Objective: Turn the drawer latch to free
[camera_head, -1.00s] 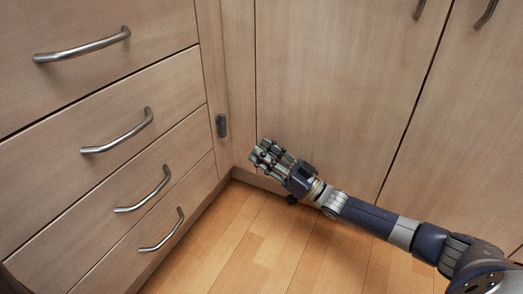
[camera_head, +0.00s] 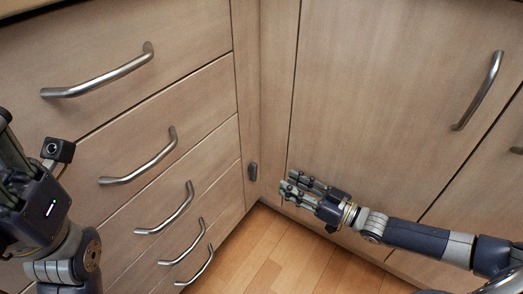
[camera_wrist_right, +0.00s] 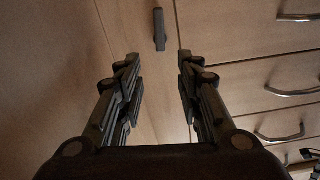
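The drawer latch (camera_head: 252,171) is a small dark grey piece on the narrow strip beside the drawer stack, close to the inner corner. It stands upright. In the right wrist view the latch (camera_wrist_right: 159,29) shows beyond and between the fingers, apart from them. My right gripper (camera_head: 286,188) is just right of the latch in the head view, fingers pointing left, open and empty. Its fingers (camera_wrist_right: 157,75) are spread in the wrist view. My left gripper (camera_head: 8,150) is at the left edge, partly cut off, its fingertips not clearly shown.
A stack of wooden drawers with bar handles (camera_head: 140,158) fills the left. Cabinet doors with a handle (camera_head: 480,90) are on the right, behind my right arm. The wooden floor (camera_head: 265,250) is clear.

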